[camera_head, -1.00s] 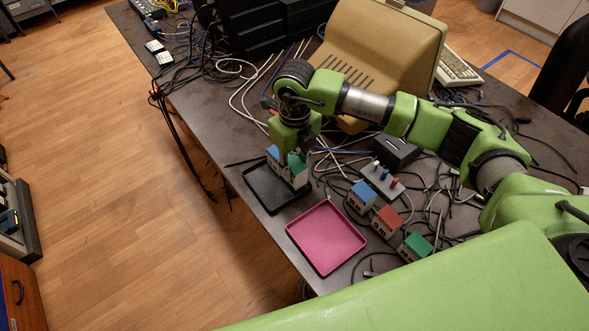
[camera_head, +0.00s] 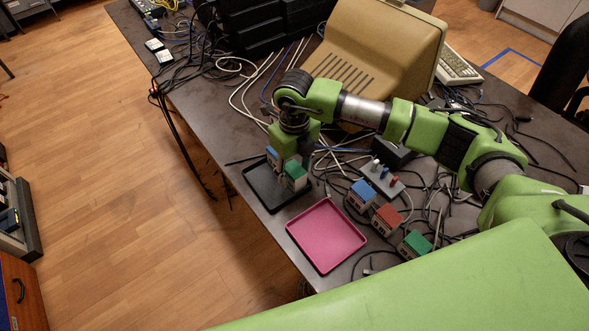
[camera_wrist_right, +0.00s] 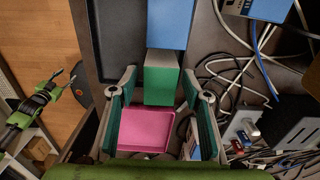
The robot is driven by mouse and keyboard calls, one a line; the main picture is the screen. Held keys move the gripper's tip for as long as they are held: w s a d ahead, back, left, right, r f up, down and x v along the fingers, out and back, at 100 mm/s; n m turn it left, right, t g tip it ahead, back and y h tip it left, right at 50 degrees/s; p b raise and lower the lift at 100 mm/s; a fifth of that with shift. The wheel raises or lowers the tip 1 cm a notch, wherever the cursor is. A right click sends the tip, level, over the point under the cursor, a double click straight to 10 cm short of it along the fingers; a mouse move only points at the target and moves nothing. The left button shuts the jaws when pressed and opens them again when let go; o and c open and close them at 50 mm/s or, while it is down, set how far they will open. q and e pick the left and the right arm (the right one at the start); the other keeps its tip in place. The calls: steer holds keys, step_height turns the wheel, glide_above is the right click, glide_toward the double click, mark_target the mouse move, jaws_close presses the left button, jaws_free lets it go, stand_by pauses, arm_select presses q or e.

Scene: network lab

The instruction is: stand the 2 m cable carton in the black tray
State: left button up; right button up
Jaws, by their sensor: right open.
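The black tray (camera_head: 262,200) lies at the table's left edge; part of it shows in the wrist view (camera_wrist_right: 117,35). A green-topped carton (camera_head: 294,177) and a blue-topped carton (camera_head: 272,157) stand side by side in it. No length label is readable, so I cannot tell which is the 2 m one. My right gripper (camera_wrist_right: 160,90) points down over the tray, open, its fingers on either side of the green-topped carton (camera_wrist_right: 162,85) with gaps showing. The blue-topped carton (camera_wrist_right: 168,25) is just beyond. My left gripper (camera_wrist_right: 60,80) is small at the wrist view's left edge.
A pink tray (camera_head: 326,237) is empty beside the black one. Blue-, red- and green-topped cartons (camera_head: 361,196) (camera_head: 387,219) (camera_head: 415,244) stand to its right. Loose cables, a pegged grey block (camera_head: 381,180) and a beige monitor (camera_head: 375,50) crowd the table behind.

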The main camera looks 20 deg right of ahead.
mark_target(294, 170)
step_height(294, 170, up, 12)
steer(key=b, duration=0.1)
steer(key=shift+b, duration=0.4)
steer(key=shift+a, duration=0.1)
